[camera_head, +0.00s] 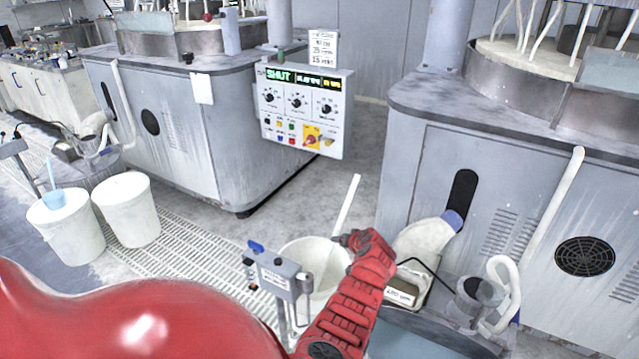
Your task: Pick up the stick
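The stick (349,203) is long, thin and white. It leans upright out of a white bucket (300,254), and its lower part shows faintly against the inner wall. My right gripper (350,240), red with dark fingertips, is at the bucket's right rim, close beside the stick. Its fingertips point left toward the stick. I cannot tell whether they touch it or how far apart they are. The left gripper is not in view.
A grey stand with a small box (278,274) is in front of the bucket. Machine cabinets stand at left (160,125) and right (480,185). A control panel (305,108) is behind. Two white buckets (128,212) are at left. A white hose and cup (478,294) are at right.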

